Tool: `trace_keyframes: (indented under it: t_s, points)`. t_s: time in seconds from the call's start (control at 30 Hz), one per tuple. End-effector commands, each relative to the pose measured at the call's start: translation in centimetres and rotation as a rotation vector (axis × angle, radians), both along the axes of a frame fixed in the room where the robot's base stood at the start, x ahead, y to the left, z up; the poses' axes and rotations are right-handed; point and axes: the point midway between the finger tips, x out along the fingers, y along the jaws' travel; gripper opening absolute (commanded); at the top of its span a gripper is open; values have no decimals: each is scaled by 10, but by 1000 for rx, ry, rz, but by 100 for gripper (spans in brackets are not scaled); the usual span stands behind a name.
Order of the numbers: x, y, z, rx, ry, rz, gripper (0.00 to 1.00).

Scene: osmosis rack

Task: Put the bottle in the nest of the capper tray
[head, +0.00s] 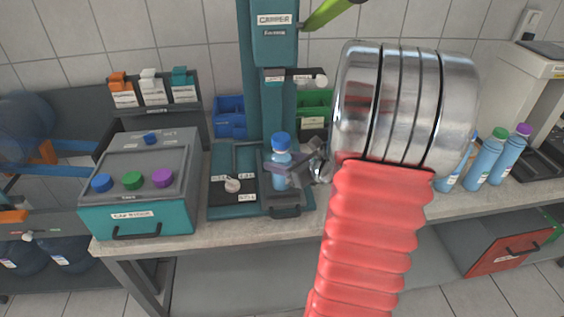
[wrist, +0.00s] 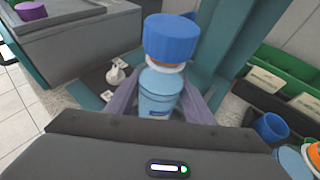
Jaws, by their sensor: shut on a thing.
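A light blue bottle with a blue cap (head: 281,150) stands upright at the capper tray, under the capper (head: 274,40). My gripper (head: 287,174) is shut on the bottle's body, coming in from the right. In the wrist view the bottle (wrist: 160,92) is between the two fingers, with the blue cap on top. The capper tray (head: 234,210) is a dark plate with teal edges and a front handle. The bottle's base and the nest are hidden by my gripper, so I cannot tell whether the bottle is seated.
A teal and grey box (head: 140,185) with coloured caps stands left of the tray. Blue (head: 230,117) and green (head: 314,108) bins stand behind. Several bottles (head: 482,160) stand at the right. A small whitish object (head: 233,185) lies on the tray.

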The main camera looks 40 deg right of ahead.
Motion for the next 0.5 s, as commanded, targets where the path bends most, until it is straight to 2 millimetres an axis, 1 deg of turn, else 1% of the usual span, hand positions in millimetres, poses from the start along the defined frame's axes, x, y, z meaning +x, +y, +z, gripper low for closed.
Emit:
trace_keyframes:
  t_s: [0.07, 0.43, 0.47, 0.5]
  points:
    - [0, 0, -3, 1, -2, 0, 16]
    - [0, 0, -5, 0, -2, -1, 16]
    - [0, 0, -6, 0, -1, -1, 49]
    - [0, 0, -6, 0, -1, -1, 52]
